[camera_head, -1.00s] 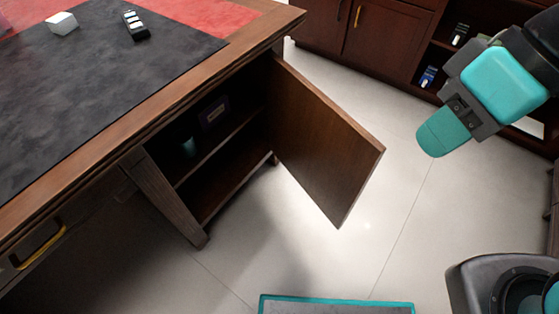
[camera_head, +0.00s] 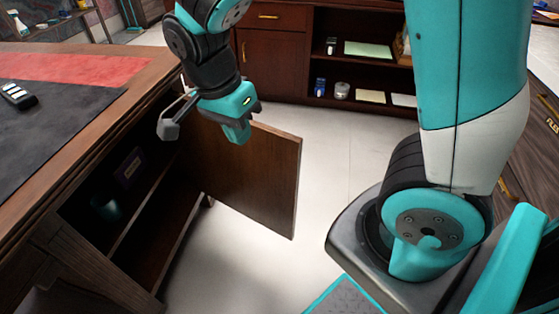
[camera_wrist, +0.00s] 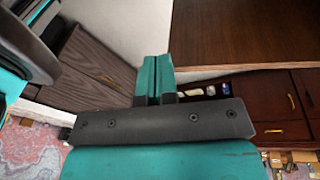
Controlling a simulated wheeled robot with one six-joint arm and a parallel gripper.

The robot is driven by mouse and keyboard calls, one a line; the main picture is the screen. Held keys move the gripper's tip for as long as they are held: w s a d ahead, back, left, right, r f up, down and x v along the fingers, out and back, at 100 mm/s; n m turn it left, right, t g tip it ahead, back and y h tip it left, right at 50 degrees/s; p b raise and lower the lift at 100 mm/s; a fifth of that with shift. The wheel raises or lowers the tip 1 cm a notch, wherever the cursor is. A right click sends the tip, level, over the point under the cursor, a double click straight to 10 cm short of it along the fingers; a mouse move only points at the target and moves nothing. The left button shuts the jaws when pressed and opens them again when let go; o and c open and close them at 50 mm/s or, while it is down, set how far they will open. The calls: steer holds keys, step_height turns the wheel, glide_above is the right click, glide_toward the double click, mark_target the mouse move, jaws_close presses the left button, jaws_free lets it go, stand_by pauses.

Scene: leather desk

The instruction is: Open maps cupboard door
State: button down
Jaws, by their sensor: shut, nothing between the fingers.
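The cupboard door (camera_head: 262,180) is a brown wooden panel hinged at the end of the desk. It stands swung wide open, and the cupboard (camera_head: 150,245) behind it shows dark shelves. My gripper (camera_head: 238,134) is shut and empty, with its teal fingers at the door's upper edge in the head view. I cannot tell whether they touch the door. In the wrist view the two teal fingers (camera_wrist: 155,76) lie together, and a brown wooden panel (camera_wrist: 245,32) shows at the upper right. No handle shows on the visible door face.
Inside the cupboard are a teal cup (camera_head: 106,208) and a dark purple box (camera_head: 130,166). The desk top (camera_head: 120,125) borders the left. Dark cabinets with open shelves (camera_head: 365,60) stand at the back. Pale floor (camera_head: 335,155) is free to the right of the door.

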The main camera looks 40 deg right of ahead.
steer(key=w+d+f+m+g+h+b, duration=0.1)
steer(key=w+d+f+m+h+b, duration=0.25)
steer(key=f+m, duration=0.7)
steer(key=m+h+b, duration=0.1)
steer(key=m+b, duration=0.1)
steer(key=m, duration=0.4)
glide_toward(291, 159)
steer(key=shift+g, duration=0.3)
steer(key=f, duration=0.1)
steer(key=s+d+f, duration=0.1)
steer(key=f, duration=0.3)
steer(key=shift+s+d, duration=0.15)
steer(key=shift+d, duration=0.2)
steer(key=shift+w+d+n, duration=0.25)
steer(key=shift+d, duration=0.45)
